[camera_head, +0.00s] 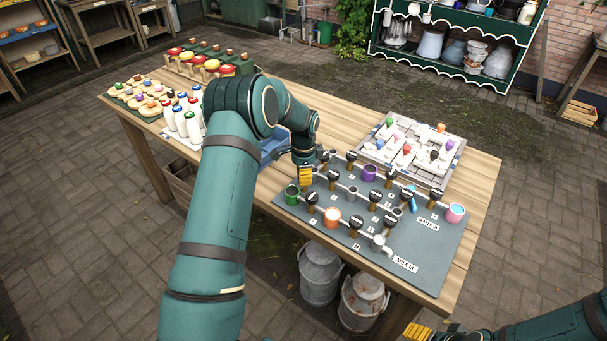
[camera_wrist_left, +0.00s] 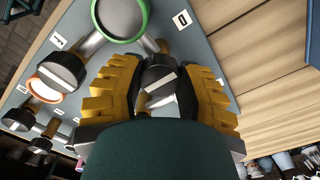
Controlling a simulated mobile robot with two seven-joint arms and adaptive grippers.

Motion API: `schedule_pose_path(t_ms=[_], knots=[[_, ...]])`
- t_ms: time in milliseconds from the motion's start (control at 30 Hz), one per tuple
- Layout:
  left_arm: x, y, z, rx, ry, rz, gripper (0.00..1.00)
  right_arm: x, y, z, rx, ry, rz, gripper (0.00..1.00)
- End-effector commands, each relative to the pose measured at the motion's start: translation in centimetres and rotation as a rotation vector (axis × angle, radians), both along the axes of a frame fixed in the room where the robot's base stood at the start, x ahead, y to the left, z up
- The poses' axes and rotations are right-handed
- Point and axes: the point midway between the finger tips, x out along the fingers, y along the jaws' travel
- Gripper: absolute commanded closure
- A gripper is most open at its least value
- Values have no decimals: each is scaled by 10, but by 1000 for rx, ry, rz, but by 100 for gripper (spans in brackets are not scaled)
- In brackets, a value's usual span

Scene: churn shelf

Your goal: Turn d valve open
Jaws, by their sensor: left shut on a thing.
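The grey valve board (camera_head: 428,262) lies on the wooden table, with several black valve knobs on pale pipes. My left gripper (camera_head: 306,176) is at its far left corner, pointing down. In the left wrist view the yellow fingers of that gripper (camera_wrist_left: 160,95) are shut around the d valve (camera_wrist_left: 161,76), a black knob with a white stripe, beside a label marked D (camera_wrist_left: 182,20). In the head view my gripper hides this knob. My right gripper (camera_head: 418,332) shows only in part at the bottom right, away from the board; its opening is unclear.
A green ring port (camera_head: 291,195) is close to my left gripper; other knobs, an orange cup (camera_head: 332,217) and a purple cup (camera_head: 369,173) stand nearby. A tray of coloured pieces (camera_head: 411,146) lies behind. White bottles (camera_head: 187,118) stand left of my left arm.

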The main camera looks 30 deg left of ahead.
Motion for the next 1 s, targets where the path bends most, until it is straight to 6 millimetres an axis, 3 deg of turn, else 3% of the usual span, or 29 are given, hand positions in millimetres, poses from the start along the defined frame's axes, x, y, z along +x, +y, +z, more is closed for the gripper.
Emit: schedule_pose_path(t_ms=[367, 1000], knots=[[0, 0, -1, 1, -1, 143, 100, 0, 0, -5, -1, 0, 0, 30], [0, 0, 0, 0, 0, 732, 100, -1, 1, -17, -2, 4, 2, 30]])
